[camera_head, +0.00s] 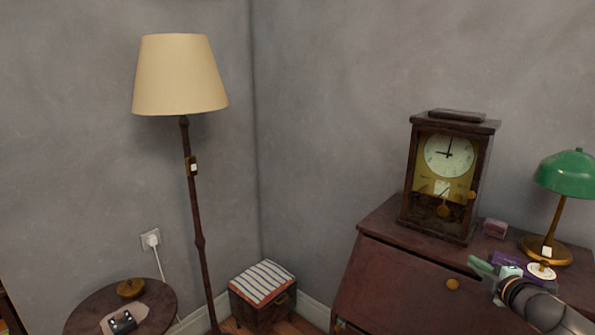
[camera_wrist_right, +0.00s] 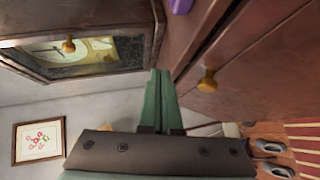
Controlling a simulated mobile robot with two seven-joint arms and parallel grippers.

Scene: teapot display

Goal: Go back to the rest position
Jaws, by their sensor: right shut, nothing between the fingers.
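My right gripper (camera_head: 479,265) is at the lower right of the head view, in front of the dark wooden desk's top. Its green fingers also show in the right wrist view (camera_wrist_right: 158,100), pressed together with nothing between them. The wrist view is turned on its side and shows the desk front close by, with a brass knob (camera_wrist_right: 208,81). My left gripper is not in view.
The desk (camera_head: 395,285) bears a mantel clock (camera_head: 448,180), a green lamp (camera_head: 568,173), a small pink box (camera_head: 495,228) and a purple item (camera_head: 510,258) near my gripper. A floor lamp (camera_head: 180,75), round table (camera_head: 85,310) and striped stool (camera_head: 263,282) stand left.

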